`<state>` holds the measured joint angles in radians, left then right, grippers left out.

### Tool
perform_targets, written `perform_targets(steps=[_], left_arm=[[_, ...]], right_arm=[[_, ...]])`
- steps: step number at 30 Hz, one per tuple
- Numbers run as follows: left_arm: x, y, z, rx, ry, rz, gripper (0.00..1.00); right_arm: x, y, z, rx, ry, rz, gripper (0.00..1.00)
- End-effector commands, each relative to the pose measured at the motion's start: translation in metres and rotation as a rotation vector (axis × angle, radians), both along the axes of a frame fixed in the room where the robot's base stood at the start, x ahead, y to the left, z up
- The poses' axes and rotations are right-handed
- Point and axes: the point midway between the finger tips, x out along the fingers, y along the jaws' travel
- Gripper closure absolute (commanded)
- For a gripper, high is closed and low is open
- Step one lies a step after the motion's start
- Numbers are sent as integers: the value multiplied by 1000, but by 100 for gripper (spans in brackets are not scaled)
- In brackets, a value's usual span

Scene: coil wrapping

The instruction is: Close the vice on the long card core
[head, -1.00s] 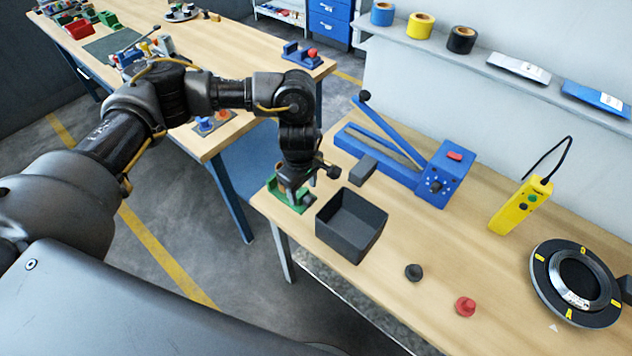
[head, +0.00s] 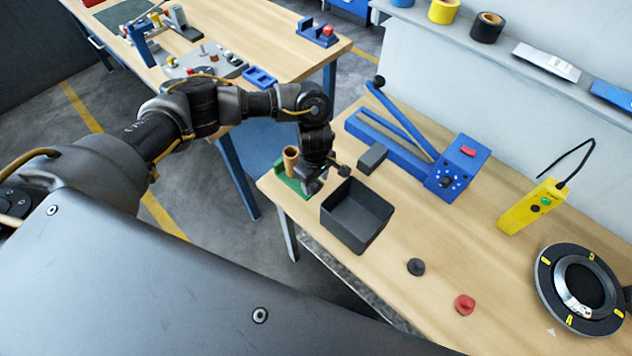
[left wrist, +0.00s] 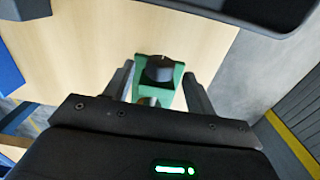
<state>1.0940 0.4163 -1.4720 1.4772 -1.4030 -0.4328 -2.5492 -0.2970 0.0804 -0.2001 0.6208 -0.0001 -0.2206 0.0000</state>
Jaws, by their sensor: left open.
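The green vice (head: 284,178) stands at the near left corner of the wooden bench. The brown card core (head: 291,157) stands upright at it; whether the jaws touch it cannot be told. My left gripper (head: 311,187) points down at the right side of the vice and partly hides it. In the left wrist view the green vice (left wrist: 166,90) and its black knob (left wrist: 159,69) show between the two open, spread fingers (left wrist: 161,84). The fingers look apart from the knob. The core is not clear in that view. My right gripper is not seen.
An open dark box (head: 352,222) stands just right of the vice. Behind it are a grey block (head: 372,158) and a blue lever device (head: 455,170). A black knob piece (head: 416,267), a red one (head: 465,304) and a yellow meter (head: 530,205) lie further right.

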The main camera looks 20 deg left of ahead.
Motion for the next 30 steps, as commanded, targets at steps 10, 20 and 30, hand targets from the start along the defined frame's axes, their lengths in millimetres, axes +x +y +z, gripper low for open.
perform_targets(steps=[10,20,30], left_arm=[[1,-1,-23,0,-1,-1,44],[1,-1,-23,-1,-2,-1,61],[2,-1,-26,4,10,-3,89]], right_arm=[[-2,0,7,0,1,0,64],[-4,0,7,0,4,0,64],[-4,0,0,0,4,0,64]])
